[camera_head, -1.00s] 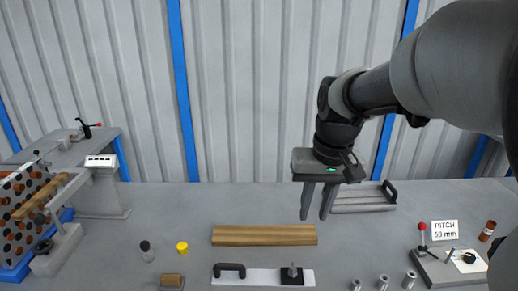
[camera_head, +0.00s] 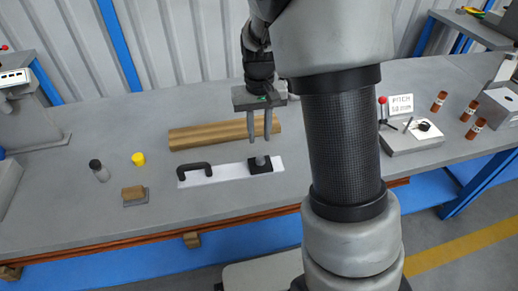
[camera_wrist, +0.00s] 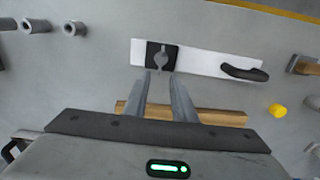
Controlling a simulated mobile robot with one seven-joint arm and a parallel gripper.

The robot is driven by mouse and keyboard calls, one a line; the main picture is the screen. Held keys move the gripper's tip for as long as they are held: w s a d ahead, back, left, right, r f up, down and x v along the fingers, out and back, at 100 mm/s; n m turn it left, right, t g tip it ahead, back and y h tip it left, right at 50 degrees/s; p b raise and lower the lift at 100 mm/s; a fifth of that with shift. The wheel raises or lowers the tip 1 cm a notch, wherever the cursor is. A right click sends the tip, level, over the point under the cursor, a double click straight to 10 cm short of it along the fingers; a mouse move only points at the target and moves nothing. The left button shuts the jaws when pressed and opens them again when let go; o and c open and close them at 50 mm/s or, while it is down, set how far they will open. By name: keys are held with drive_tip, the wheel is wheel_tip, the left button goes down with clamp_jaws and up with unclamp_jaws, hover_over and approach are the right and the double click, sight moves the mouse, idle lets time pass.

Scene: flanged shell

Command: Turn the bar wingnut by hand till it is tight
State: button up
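The bar wingnut (camera_head: 260,161) is a small grey winged piece on a black square block (camera_head: 267,168) at the right end of a white bar (camera_head: 228,174). The wingnut (camera_wrist: 160,60) shows from above in the wrist view, with its wings roughly in line with the picture's up-down direction. My gripper (camera_head: 260,140) is open and empty, pointing down above the wingnut. In the wrist view my gripper (camera_wrist: 163,80) has its two fingers apart, just short of the black block. I cannot tell the exact height gap.
A black handle (camera_head: 193,170) stands on the bar's left half. A wooden beam (camera_head: 200,136) lies behind the bar. A yellow cap (camera_head: 138,159), a dark-topped cylinder (camera_head: 98,171) and a wooden block (camera_head: 134,193) stand to the left. A lever fixture (camera_head: 412,136) stands right of my arm.

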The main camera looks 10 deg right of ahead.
sight(259, 152)
wheel_tip(259, 152, down, 6)
drive_tip(key=shift+b, duration=0.5)
clamp_jaws()
